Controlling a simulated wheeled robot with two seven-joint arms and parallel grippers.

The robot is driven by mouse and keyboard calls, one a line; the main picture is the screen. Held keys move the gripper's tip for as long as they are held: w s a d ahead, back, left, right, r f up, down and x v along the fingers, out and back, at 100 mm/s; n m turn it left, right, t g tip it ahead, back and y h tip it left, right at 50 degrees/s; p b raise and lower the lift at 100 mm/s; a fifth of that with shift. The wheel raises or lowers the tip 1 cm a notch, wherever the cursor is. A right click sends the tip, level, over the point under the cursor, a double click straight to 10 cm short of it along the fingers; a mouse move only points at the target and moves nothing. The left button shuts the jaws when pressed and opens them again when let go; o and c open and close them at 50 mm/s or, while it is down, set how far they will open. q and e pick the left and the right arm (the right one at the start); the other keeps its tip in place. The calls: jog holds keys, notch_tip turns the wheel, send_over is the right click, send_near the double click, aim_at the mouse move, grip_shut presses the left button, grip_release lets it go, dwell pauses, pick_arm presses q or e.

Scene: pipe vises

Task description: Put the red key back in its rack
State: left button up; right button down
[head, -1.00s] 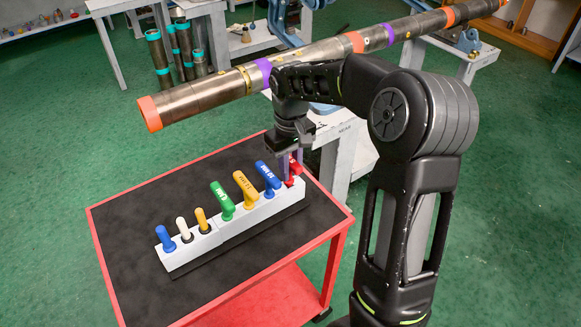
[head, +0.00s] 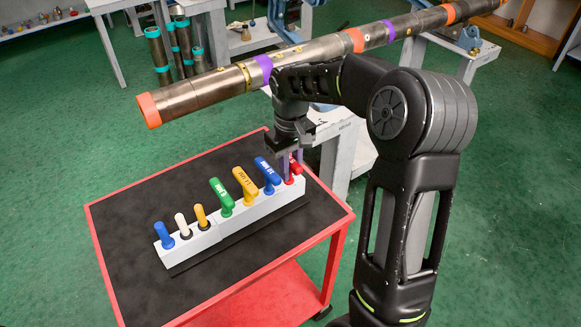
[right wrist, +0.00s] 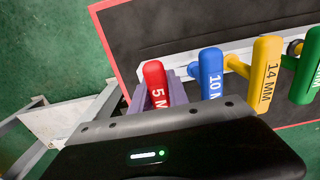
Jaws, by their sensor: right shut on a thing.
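The red key (head: 294,172), marked "5 M" in the right wrist view (right wrist: 155,80), is at the right end of the white rack (head: 205,243). My right gripper (head: 291,163) is above that end, with its purple fingers shut on the key's handle. The fingers lie on both sides of the handle in the right wrist view (right wrist: 159,92). The key's lower part is hidden, so I cannot tell how deep it sits in the rack. My left gripper is not in view.
Beside the red key stand the blue key (head: 268,173), yellow key (head: 245,186) and green key (head: 222,197). Smaller keys fill the rack's left end. The rack stands on a red cart (head: 345,225) with a black top. A long pipe (head: 205,88) runs behind.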

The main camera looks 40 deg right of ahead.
jog(key=shift+f, duration=0.1)
dwell(0.7)
jog(key=c, duration=1.2)
grip_release()
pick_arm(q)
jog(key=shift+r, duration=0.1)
pick_arm(e)
jog(key=shift+r, duration=0.35)
notch_tip(320, 180, up, 7)
jog(key=shift+r, duration=0.1)
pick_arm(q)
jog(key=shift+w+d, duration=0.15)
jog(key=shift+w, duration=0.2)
